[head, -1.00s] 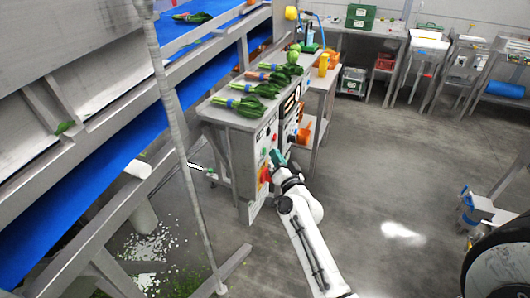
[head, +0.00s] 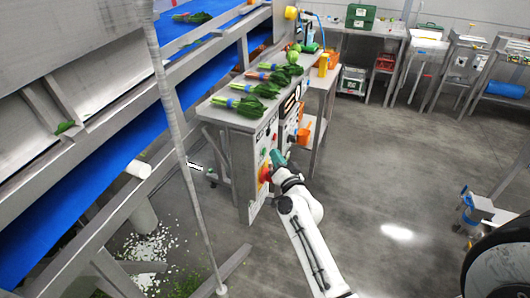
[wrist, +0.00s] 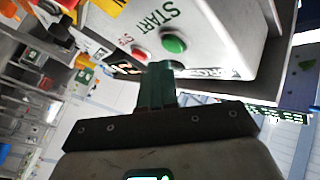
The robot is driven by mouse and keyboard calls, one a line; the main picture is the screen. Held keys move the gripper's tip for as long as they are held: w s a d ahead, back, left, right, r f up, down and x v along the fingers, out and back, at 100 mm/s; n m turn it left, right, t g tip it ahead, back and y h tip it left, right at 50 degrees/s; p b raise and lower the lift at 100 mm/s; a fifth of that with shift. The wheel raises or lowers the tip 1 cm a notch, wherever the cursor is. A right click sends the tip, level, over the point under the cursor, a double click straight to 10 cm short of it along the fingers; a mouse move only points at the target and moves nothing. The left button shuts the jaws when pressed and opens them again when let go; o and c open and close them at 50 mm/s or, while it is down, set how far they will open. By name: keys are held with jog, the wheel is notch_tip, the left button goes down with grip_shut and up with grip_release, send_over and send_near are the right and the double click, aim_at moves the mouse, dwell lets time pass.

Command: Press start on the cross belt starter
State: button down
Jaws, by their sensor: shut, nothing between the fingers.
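In the wrist view, the starter (wrist: 225,35) is a pale box with a green button (wrist: 174,44) under the word START. A red button (wrist: 140,54) sits beside the green one, and dark lettering along the box is partly hidden by my fingers. My gripper (wrist: 160,68) is shut and empty, its teal fingertips just below the green button in the picture. I see no contact, and the depth of the gap is unclear. In the head view, my gripper (head: 278,158) is at the front of the bench's control panels, covering part of them.
A red-orange knob (head: 265,173) is close to my gripper. Bunches of greens (head: 238,106) lie on the bench top above. The blue belt (head: 100,178) and its frame stand to the left, with a thin upright pole in front. Grey floor (head: 400,180) to the right is open.

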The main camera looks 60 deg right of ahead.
jog(key=shift+w, duration=0.15)
jog(key=shift+w, duration=0.3)
